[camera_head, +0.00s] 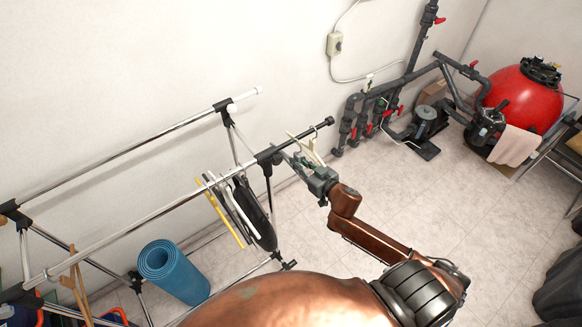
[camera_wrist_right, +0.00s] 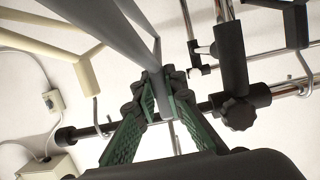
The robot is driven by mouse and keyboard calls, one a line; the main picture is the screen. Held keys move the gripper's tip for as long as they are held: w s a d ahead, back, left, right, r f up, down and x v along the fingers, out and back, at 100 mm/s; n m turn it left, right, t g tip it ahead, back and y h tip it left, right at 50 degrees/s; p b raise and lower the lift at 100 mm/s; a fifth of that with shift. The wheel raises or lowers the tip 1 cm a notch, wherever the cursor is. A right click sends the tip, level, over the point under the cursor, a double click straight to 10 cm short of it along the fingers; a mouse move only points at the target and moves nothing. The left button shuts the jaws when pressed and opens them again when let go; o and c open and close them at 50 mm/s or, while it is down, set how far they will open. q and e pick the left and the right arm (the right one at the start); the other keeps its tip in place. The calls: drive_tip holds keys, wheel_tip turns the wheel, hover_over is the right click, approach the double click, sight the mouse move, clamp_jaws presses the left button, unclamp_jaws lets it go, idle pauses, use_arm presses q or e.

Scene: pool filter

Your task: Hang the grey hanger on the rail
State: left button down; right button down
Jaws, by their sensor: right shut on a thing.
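My right gripper (camera_head: 308,172) is beside the outer end of the rail (camera_head: 175,203) in the head view. In the right wrist view its green fingers (camera_wrist_right: 162,92) are shut on the grey hanger (camera_wrist_right: 115,38), near the hanger's neck. The hanger's grey body runs up and left from the fingers, and its thin hook points down by the rail. I cannot tell whether the hook is over the bar or only in front of it. In the head view the grey hanger is hard to tell from the fingers. My left gripper is not in view.
A cream hanger (camera_wrist_right: 55,40) hangs near the rail's end, close to my right gripper. Several hangers, one yellow (camera_head: 225,218), and a dark item (camera_head: 255,215) hang further left. A black clamp (camera_wrist_right: 236,105) is just right of the fingers. A blue rolled mat (camera_head: 172,270) stands below.

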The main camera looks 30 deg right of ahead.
drive_tip(key=f+p+v, duration=0.2)
drive_tip(key=p+v, duration=0.1)
drive_tip(key=v, duration=0.8)
drive_tip(key=s+f+p+v, duration=0.1)
drive_tip(key=f+p+v, duration=0.2)
drive_tip(key=v, duration=0.9)
drive_tip(key=shift+s+f, duration=0.15)
drive_tip(key=shift+s, duration=0.15)
drive_tip(key=shift+a+f, duration=0.1)
drive_tip(key=shift+a, duration=0.05)
